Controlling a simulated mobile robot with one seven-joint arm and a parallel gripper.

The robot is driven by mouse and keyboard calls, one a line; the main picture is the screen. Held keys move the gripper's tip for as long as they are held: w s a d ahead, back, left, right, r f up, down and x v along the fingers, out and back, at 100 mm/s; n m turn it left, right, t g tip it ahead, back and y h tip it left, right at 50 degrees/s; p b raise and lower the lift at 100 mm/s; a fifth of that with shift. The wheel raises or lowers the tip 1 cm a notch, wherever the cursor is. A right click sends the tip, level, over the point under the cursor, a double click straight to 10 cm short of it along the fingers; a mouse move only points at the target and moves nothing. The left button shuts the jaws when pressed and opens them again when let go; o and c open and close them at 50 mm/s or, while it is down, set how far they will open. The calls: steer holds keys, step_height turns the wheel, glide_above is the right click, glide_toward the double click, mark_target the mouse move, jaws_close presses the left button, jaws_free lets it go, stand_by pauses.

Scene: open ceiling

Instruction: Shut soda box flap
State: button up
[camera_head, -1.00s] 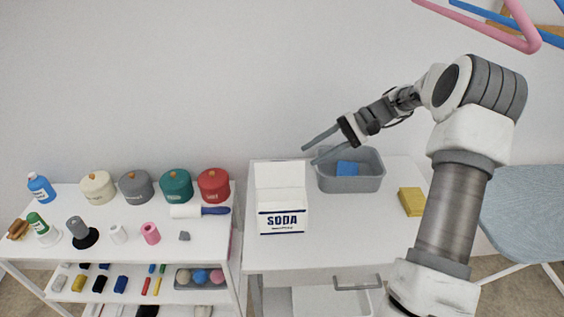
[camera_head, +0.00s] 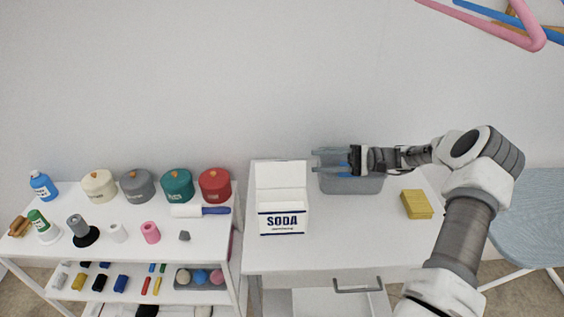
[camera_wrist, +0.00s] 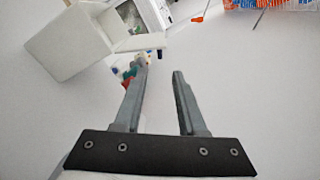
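The white soda box (camera_head: 283,222) stands upright on the white table, its "SODA" label facing me. Its flap (camera_head: 281,174) stands raised at the back of the box, so the top is open. My gripper (camera_head: 315,160) is just right of the raised flap, above the grey bin, with its fingers pointing left. The fingers are apart and empty, and I see no contact with the flap. In the wrist view a white box (camera_wrist: 68,42) shows at upper left, with a thin white panel at its right; my open gripper (camera_wrist: 160,68) is below it.
The grey bin (camera_head: 352,184) with a blue item stands right of the box, under my gripper. A yellow sponge (camera_head: 416,204) lies farther right. A shelf at left holds several canisters, bottles and a lint roller (camera_head: 200,211). The table front (camera_head: 330,240) is clear.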

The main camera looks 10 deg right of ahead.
mark_target(282, 163)
steer(key=a, duration=0.3)
steer(key=w+a, duration=0.1)
steer(key=a, duration=0.6)
steer(key=shift+w+a, duration=0.3)
steer(key=shift+w, duration=0.1)
jaws_close()
steer(key=shift+r, duration=0.1)
stand_by(0.7)
